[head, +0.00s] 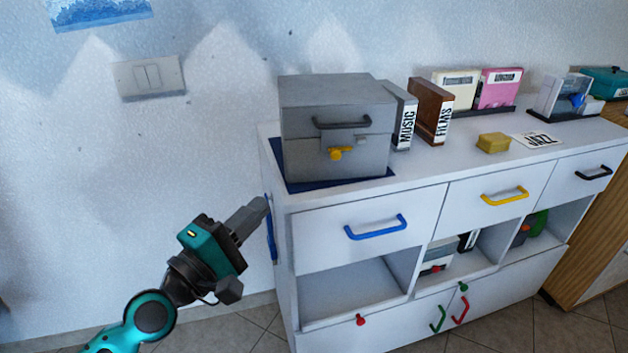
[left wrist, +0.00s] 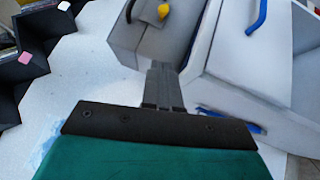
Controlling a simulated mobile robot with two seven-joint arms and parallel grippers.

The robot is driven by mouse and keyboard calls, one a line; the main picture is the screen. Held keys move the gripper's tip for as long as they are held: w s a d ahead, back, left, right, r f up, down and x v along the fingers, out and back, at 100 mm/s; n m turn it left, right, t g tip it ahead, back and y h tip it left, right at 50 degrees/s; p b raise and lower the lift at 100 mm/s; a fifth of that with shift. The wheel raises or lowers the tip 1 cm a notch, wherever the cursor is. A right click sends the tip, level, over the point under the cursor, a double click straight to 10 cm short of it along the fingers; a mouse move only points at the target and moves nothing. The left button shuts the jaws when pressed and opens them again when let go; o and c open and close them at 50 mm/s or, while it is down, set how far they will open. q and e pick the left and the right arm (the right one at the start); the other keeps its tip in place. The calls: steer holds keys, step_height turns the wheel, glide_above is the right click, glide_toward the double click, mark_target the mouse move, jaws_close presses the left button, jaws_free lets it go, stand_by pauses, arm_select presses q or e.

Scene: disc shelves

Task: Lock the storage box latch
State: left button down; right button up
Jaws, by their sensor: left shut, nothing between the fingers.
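The grey storage box (head: 303,139) stands on the left end of the white cabinet, on a dark blue mat (head: 294,184). Its lid, with a black handle, looks closed. The yellow latch (head: 336,154) is on the box's front, below the lid; I cannot tell whether it is locked. My left gripper (head: 262,206) is shut and empty, left of the cabinet and below the box, apart from the latch. In the left wrist view the shut fingers (left wrist: 162,72) point towards the box (left wrist: 128,34), with the yellow latch (left wrist: 164,11) beyond them. My right gripper is out of view.
The white cabinet (head: 310,222) has a blue drawer handle (head: 376,228) and a yellow one (head: 505,196). The MUSIC binder (head: 404,122) and FILMS binder (head: 432,112) stand right of the box. A yellow block (head: 493,142) lies farther right.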

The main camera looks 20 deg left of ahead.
arm_select(q)
steer(key=shift+r, duration=0.1)
steer(key=shift+w, duration=0.1)
steer(key=p, duration=0.3)
glide_toward(331, 151)
steer(key=shift+w+a, duration=1)
steer(key=shift+w, duration=0.2)
steer(key=w+d, duration=0.1)
steer(key=d+r, duration=0.1)
steer(key=shift+w+d+p, duration=0.3)
steer(key=shift+w+d, duration=0.05)
steer(key=shift+w, duration=0.05)
steer(key=shift+w+d, duration=0.25)
steer(key=shift+d, duration=0.3)
